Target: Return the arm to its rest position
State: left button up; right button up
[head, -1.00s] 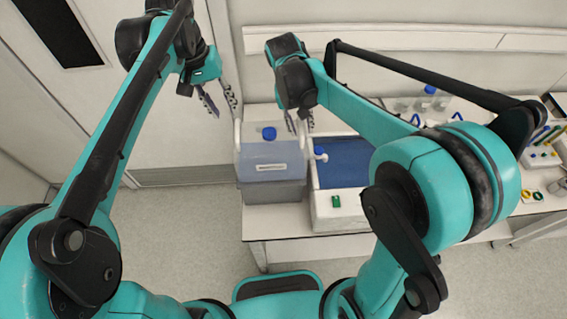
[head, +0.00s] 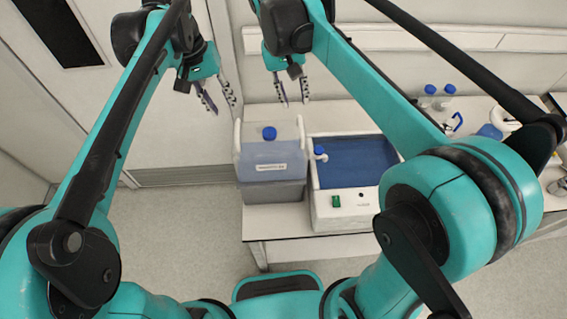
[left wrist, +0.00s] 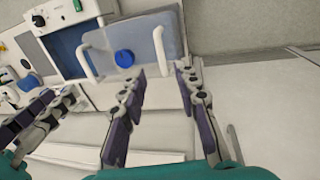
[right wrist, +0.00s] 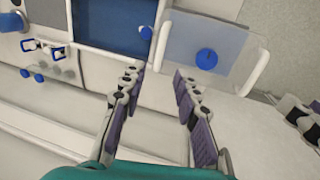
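My left gripper (head: 219,97) hangs open and empty at the upper left of the head view, in front of the door. My right gripper (head: 292,97) is open and empty above the back of the bench, behind the translucent jug. In the left wrist view the left fingers (left wrist: 159,90) stand apart with nothing between them. In the right wrist view the right fingers (right wrist: 155,85) are also spread with nothing between them. The right gripper's fingers also show at the left edge of the left wrist view.
A translucent jug with a blue cap (head: 270,152) stands at the bench's left end. Beside it is a white-rimmed blue basin (head: 342,205). Blue-capped bottles (head: 439,95) stand behind at the right. The floor (head: 180,230) left of the bench is clear.

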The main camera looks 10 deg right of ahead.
dwell(0.4)
